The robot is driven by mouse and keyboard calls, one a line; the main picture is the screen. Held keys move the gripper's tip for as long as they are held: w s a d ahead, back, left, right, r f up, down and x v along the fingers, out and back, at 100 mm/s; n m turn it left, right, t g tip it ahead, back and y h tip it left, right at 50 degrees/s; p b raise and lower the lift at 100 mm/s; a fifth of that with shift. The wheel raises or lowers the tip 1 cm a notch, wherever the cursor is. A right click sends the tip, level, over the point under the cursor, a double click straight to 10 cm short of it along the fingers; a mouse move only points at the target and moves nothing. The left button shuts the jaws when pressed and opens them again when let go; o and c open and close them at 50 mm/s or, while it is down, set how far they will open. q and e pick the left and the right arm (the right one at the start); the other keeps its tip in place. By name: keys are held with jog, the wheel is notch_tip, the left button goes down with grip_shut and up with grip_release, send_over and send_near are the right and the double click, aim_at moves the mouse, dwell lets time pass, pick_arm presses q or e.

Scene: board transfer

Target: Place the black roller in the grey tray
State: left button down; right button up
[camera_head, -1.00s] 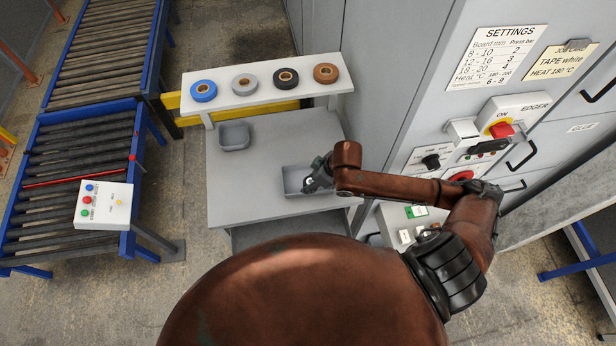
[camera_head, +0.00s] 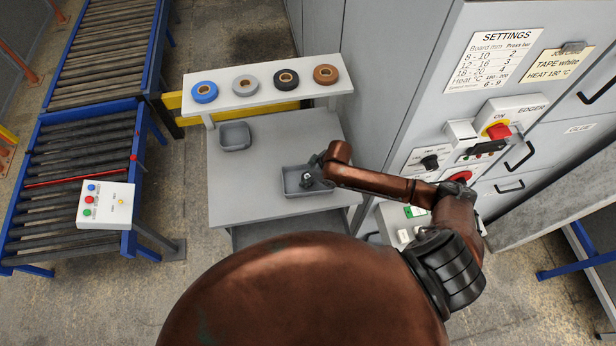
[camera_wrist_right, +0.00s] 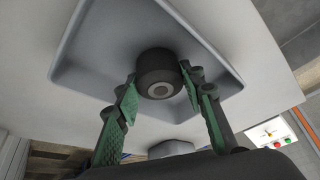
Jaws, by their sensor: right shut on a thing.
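The black roller (camera_wrist_right: 158,66) is a short dark cylinder with a pale ring on its end face. My right gripper (camera_head: 311,177) is shut on it, with one green-padded finger on each side in the right wrist view. In the head view the gripper is over the right part of the grey tray (camera_head: 291,180), a shallow rectangular tray on the bench. The tray also fills much of the right wrist view (camera_wrist_right: 110,45), behind the roller. I cannot tell whether the roller touches the tray floor. My left gripper is not in view.
A smaller grey bin (camera_head: 234,136) stands at the bench's back left. A raised shelf (camera_head: 215,78) holds several tape rolls. The grey machine (camera_head: 400,80) rises close on the right. The bench top (camera_head: 262,160) between bin and tray is clear.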

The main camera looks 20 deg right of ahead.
jog(key=o, duration=1.3)
jog(key=shift+f, duration=0.1)
jog(key=shift+c, duration=0.2)
jog(key=v, duration=1.2)
jog(key=shift+c, duration=0.5)
